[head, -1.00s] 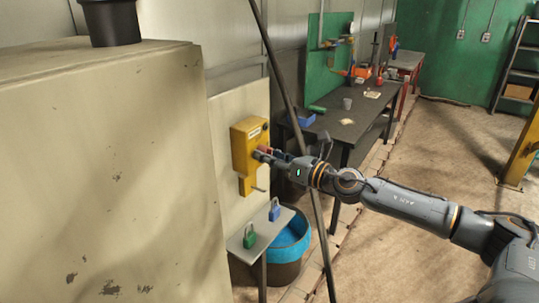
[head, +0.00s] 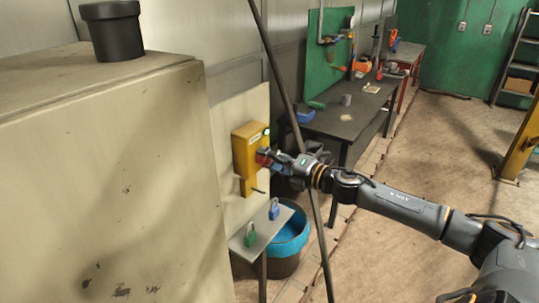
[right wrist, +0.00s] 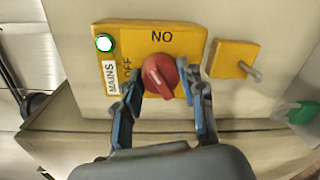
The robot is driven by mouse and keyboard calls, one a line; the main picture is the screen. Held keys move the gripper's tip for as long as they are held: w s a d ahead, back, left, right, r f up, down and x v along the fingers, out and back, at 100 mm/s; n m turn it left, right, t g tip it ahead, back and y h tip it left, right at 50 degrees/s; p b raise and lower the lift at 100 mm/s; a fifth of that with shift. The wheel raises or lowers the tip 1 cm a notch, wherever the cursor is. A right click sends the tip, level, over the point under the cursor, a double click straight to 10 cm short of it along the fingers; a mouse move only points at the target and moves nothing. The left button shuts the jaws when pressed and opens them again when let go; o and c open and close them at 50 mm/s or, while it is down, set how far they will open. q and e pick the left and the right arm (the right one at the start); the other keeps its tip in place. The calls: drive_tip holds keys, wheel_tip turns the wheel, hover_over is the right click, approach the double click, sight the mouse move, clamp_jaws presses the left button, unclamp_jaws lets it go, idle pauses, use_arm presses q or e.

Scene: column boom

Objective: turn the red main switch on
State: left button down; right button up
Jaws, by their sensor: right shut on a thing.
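The red main switch (right wrist: 160,76) is a round red knob with a pale line on the yellow box (right wrist: 192,38) marked MAINS. In the right wrist view its line slants between the ON and OFF labels, and a lamp (right wrist: 104,43) at the box corner glows green-white. In the head view the yellow box (head: 243,150) hangs on a pale panel. My right gripper (head: 270,157) reaches it from the right. In the right wrist view the blue-edged fingers (right wrist: 166,88) are on either side of the knob, shut on it. My left gripper is not in view.
A small shelf (head: 243,238) below holds a green padlock (head: 250,235) and a blue padlock (head: 273,209). A blue-lined bin (head: 290,234) stands beneath. A dark slanted pole (head: 300,140) passes beside my right arm. A large beige cabinet (head: 100,180) fills the left.

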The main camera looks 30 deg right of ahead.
drive_tip(key=m+p, duration=0.2)
drive_tip(key=m, duration=0.2)
drive_tip(key=shift+r, duration=0.2)
drive_tip(key=shift+f+m+p, duration=0.1)
drive_tip(key=shift+m+p, duration=0.45)
drive_tip(key=shift+m, duration=0.35)
drive_tip(key=o, duration=1.2)
drive_tip(key=shift+d+f, duration=0.1)
drive_tip(key=shift+y, duration=0.3)
drive_tip(key=shift+v, duration=5.95)
